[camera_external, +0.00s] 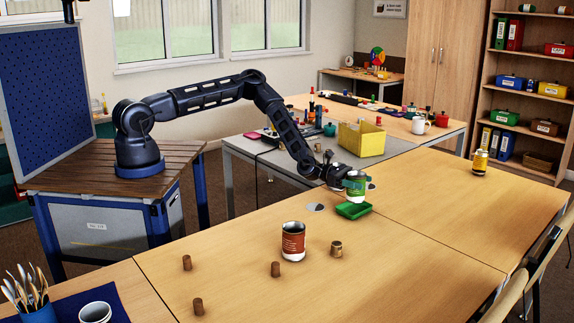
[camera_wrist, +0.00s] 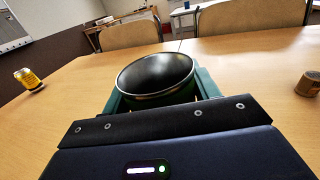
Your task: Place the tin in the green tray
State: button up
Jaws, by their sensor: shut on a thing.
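My gripper (camera_external: 345,181) is shut on a tin (camera_external: 356,187) with a green and white label, right above the green tray (camera_external: 353,210). In the wrist view the tin (camera_wrist: 155,75) is open-topped, dark inside and upright between my fingers. The green tray is small and shallow and lies on the wooden table. I cannot tell whether the tin's bottom touches the tray. The tray is hidden in the wrist view.
A red-labelled tin (camera_external: 293,240) and a small brass-coloured cup (camera_external: 336,249) stand nearer, with several brown cylinders (camera_external: 275,269). A yellow tin (camera_external: 480,161) stands far right. A yellow box (camera_external: 361,139) is on the table behind. The right table (camera_external: 440,195) is mostly clear.

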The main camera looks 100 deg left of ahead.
aim_at(363, 194)
jog(key=shift+f, duration=2.2)
jog(key=o, duration=1)
jog(key=shift+f, duration=0.15)
jog(key=shift+c, duration=0.2)
